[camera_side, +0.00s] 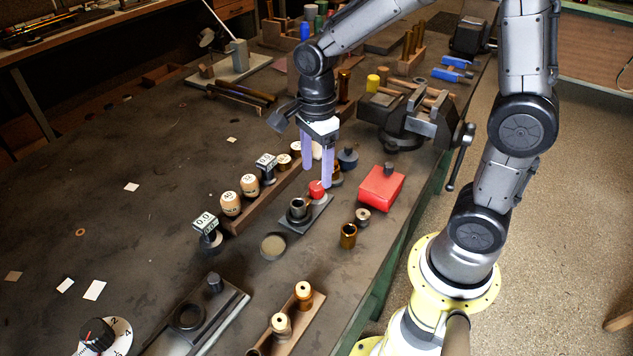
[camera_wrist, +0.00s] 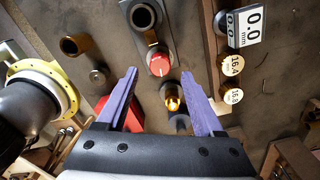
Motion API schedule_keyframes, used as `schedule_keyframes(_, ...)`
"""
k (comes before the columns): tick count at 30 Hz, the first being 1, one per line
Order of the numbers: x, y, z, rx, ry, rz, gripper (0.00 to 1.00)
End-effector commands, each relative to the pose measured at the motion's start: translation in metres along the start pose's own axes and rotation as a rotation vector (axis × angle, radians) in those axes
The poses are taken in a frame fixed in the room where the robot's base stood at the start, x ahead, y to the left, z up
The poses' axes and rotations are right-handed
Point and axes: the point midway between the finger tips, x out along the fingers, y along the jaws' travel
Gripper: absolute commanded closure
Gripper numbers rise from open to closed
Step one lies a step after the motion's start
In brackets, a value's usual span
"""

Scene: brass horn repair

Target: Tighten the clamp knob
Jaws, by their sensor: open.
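The red clamp knob (camera_side: 317,190) sits on the far end of a small grey fixture plate (camera_side: 292,224), beside a dark open ring socket (camera_side: 298,209). In the wrist view the knob (camera_wrist: 158,62) shows a pale line across its top, and the socket (camera_wrist: 143,16) lies beyond it. My gripper (camera_side: 317,177) points down with two purple fingers at the knob. In the wrist view the gripper (camera_wrist: 158,73) is open, with one fingertip to each side of the knob and nothing held. I cannot tell whether a finger touches the knob.
A red box (camera_side: 381,188) stands close right of the knob. A wooden block with labelled pegs (camera_side: 250,210) and a gauge reading 0.0 (camera_side: 205,222) stand left. A brass cup (camera_side: 348,236) is in front. A vise (camera_side: 405,118) is behind right. The table's left part is mostly clear.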

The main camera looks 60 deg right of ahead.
Motion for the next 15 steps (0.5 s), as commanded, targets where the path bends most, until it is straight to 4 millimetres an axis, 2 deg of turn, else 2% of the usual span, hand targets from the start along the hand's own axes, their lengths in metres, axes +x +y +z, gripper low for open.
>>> schedule_keyframes(1, 0.01, 0.001, 0.0, 0.0, 0.002, 0.005, 0.31)
schedule_keyframes(6, 0.033, 0.0, 0.0, -0.001, 0.002, 0.003, 0.31)
schedule_keyframes(15, 0.046, 0.0, 0.0, -0.001, 0.0, 0.001, 0.31)
